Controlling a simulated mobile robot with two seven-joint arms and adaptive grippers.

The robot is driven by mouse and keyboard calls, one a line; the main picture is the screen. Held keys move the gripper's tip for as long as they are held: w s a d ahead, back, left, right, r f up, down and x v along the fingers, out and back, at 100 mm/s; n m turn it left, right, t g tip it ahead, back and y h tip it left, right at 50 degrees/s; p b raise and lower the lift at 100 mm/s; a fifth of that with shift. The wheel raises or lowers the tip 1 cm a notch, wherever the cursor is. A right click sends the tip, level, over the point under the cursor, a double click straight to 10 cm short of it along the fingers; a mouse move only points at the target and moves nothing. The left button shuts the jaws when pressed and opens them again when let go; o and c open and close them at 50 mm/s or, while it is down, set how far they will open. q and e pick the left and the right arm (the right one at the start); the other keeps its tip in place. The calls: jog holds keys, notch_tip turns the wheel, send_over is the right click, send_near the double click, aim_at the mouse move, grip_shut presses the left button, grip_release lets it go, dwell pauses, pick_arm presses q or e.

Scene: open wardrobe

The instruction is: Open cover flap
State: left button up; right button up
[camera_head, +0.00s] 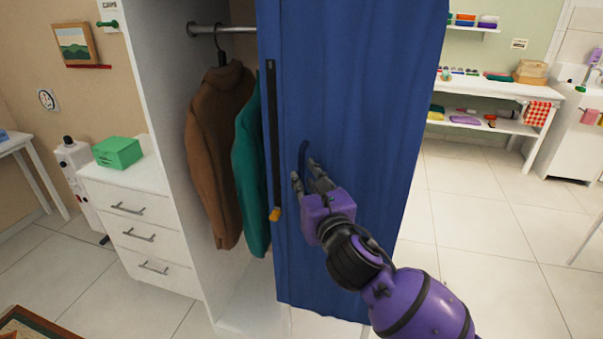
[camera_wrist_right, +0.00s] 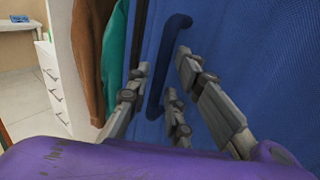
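The blue cover flap (camera_head: 365,90) hangs across the right part of the wardrobe front, its left edge standing clear of the clothes. A dark blue loop handle (camera_head: 304,156) is on the flap; in the right wrist view the handle (camera_wrist_right: 157,75) runs up and curves right at its top. My right gripper (camera_head: 304,176) is at the lower part of the handle. Its fingers are spread, one left of the handle and two on the right, with gaps visible. Contact cannot be told. My left gripper is not in view.
A brown coat (camera_head: 215,140) and a green garment (camera_head: 248,170) hang from a rail inside. A black strip with an orange pull (camera_head: 274,214) lies along the flap edge. White drawers (camera_head: 145,215) stand left; open tiled floor (camera_head: 470,240) lies right.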

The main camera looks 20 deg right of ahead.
aim_at(303, 175)
jog(key=shift+w, duration=1.5)
grip_shut()
jog(key=shift+s, duration=0.1)
